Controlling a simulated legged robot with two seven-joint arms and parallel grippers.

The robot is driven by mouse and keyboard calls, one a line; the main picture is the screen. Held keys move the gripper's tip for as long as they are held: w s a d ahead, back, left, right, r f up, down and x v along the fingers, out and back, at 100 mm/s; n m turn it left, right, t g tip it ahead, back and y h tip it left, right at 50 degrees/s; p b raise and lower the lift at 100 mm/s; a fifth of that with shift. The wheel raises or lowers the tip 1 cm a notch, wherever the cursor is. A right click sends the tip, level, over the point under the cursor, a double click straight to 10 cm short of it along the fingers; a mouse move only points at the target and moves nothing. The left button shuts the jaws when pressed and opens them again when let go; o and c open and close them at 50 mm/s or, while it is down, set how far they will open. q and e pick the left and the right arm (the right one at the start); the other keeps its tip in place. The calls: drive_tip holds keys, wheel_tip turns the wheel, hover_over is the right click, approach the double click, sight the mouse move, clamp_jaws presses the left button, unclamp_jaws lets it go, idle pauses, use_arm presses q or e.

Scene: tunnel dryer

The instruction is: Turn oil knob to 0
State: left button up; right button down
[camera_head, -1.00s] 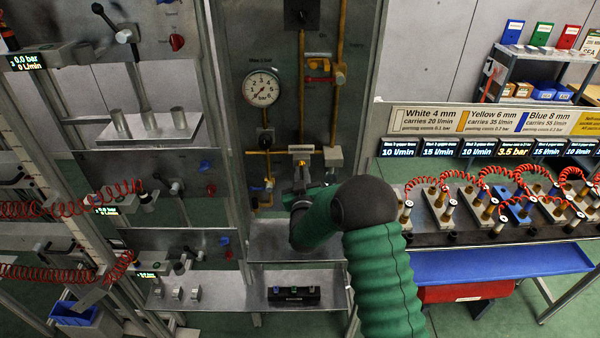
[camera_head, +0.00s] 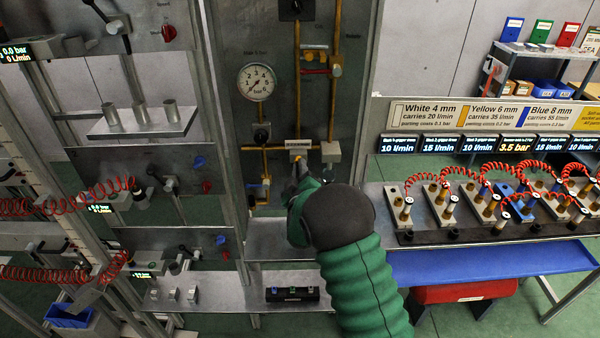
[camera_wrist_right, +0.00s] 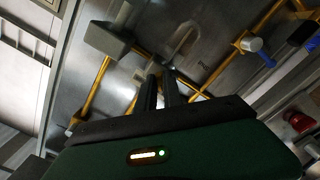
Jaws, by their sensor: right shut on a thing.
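My right arm reaches the pipe panel, and its gripper (camera_head: 298,166) is at a small yellow part just below a pale labelled block (camera_head: 299,145) on the brass piping. The fingers are close together and shut on this small part, which I take to be the oil knob; the fingers and hand mostly hide it. In the right wrist view the two dark fingers (camera_wrist_right: 160,78) point at the panel, beside a rounded metal bracket (camera_wrist_right: 182,42). The knob's scale and setting cannot be read. My left gripper is not in view.
A round pressure gauge (camera_head: 256,82) and a black knob (camera_head: 261,134) are left of the gripper. A red-handled valve (camera_head: 314,71) is above. A grey block (camera_head: 331,152) is close on the right. A metal shelf (camera_head: 270,232) lies below the hand.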

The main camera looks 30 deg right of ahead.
drive_tip(key=n, duration=0.5)
drive_tip(key=r+n, duration=0.1)
drive_tip(key=n, duration=0.2)
drive_tip(key=shift+w+a+b, duration=0.15)
drive_tip(key=shift+b, duration=0.15)
drive_tip(key=shift+f+n, duration=0.1)
drive_tip(key=shift+n, duration=0.3)
drive_tip(key=c, duration=1.4)
unclamp_jaws()
drive_tip(key=shift+o, duration=0.2)
drive_tip(key=shift+w+f, duration=0.3)
drive_tip(key=shift+f, duration=0.1)
drive_tip(key=b+v, duration=0.3)
drive_tip(key=v, duration=1.3)
drive_tip(key=shift+s+a, duration=0.2)
drive_tip(key=shift+s, duration=0.15)
